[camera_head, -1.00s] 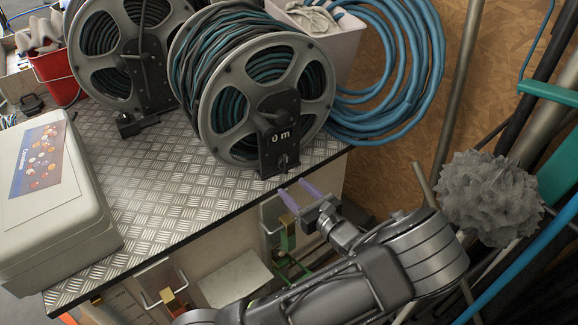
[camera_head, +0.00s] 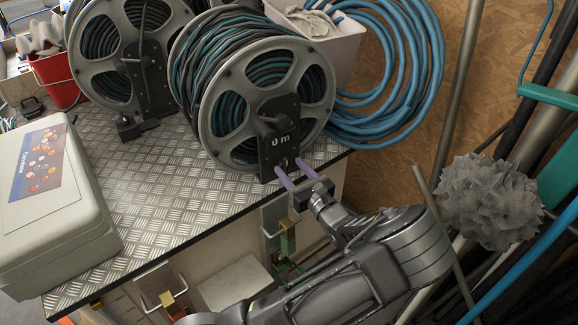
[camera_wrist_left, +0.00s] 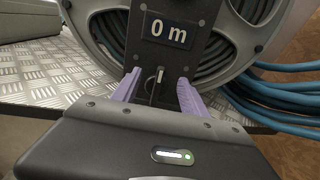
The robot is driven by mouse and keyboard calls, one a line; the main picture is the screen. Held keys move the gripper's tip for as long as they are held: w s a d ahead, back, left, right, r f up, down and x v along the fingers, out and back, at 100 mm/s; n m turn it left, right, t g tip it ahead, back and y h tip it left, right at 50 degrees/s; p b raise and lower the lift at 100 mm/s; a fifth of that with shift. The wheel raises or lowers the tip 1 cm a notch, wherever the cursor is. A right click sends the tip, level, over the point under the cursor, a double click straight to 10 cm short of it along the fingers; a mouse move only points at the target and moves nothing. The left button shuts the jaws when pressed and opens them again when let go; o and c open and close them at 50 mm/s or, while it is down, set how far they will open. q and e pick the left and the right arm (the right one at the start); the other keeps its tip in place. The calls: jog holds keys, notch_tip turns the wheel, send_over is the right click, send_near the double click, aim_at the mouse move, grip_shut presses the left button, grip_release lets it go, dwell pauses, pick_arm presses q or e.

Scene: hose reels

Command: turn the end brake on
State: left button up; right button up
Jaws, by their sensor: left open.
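The end reel (camera_head: 266,92) stands at the bench's front right edge, wound with dark and teal hose. Its black stand plate (camera_head: 279,137) carries a "0 m" display, which also shows in the left wrist view (camera_wrist_left: 170,32). Low on this plate is a small brake lever (camera_wrist_left: 158,78), pale at its tip. My left gripper (camera_head: 294,172) is open, its purple fingers pointing at the foot of the plate. In the left wrist view its fingers (camera_wrist_left: 158,88) stand on either side of the lever, apart from it. My right gripper is not seen.
A second reel (camera_head: 118,60) stands to the left on the metal checker-plate bench (camera_head: 165,185). A pale case (camera_head: 60,225) lies at the bench's left. A white bin (camera_head: 335,50) and blue hose coils (camera_head: 405,80) are behind right.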

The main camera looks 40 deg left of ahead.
pick_arm(q)
jog(key=shift+x, duration=0.8)
grip_shut()
